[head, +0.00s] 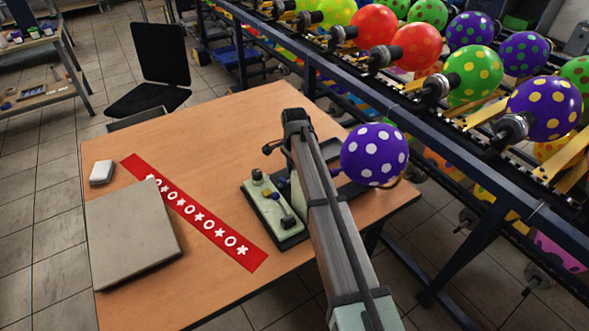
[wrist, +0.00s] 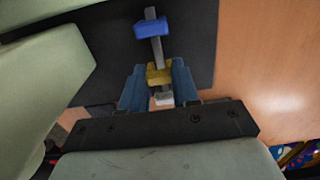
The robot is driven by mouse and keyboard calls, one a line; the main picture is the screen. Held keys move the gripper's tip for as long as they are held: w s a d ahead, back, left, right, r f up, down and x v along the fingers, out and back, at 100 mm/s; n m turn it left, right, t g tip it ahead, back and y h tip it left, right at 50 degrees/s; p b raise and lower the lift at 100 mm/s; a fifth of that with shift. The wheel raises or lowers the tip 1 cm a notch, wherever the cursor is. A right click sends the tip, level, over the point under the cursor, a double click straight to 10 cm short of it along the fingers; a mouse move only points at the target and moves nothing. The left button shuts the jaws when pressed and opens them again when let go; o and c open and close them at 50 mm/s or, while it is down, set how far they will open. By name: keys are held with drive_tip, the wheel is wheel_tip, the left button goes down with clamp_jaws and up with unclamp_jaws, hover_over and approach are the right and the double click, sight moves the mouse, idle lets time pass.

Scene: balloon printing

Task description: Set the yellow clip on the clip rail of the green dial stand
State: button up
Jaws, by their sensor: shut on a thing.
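The yellow clip (wrist: 158,75) sits between the two blue-grey fingertips of my gripper (wrist: 160,88), which is shut on it in the wrist view. A grey rail (wrist: 157,50) runs up to the clip, and a small pale grey piece shows at its near side. I cannot tell for sure whether the clip is seated on the rail. A blue clip (wrist: 151,28) is on the rail farther up. The green dial stand (head: 270,210) stands on a dark base on the table in the head view. My arm hides part of the stand and my gripper there.
A purple balloon with white dots (head: 375,155) is close to the right of my arm. A red patterned strip (head: 195,212), a grey flat case (head: 130,232) and a small white box (head: 102,172) lie on the wooden table (head: 215,125). Balloon racks (head: 440,125) stand beyond its right edge.

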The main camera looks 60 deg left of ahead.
drive_tip(key=shift+f, duration=0.7)
idle(0.6)
drive_tip(key=o, duration=1)
drive_tip(key=shift+r, duration=0.1)
wheel_tip(320, 180, up, 14)
drive_tip(key=shift+f, duration=0.2)
drive_tip(key=shift+w+r, duration=0.1)
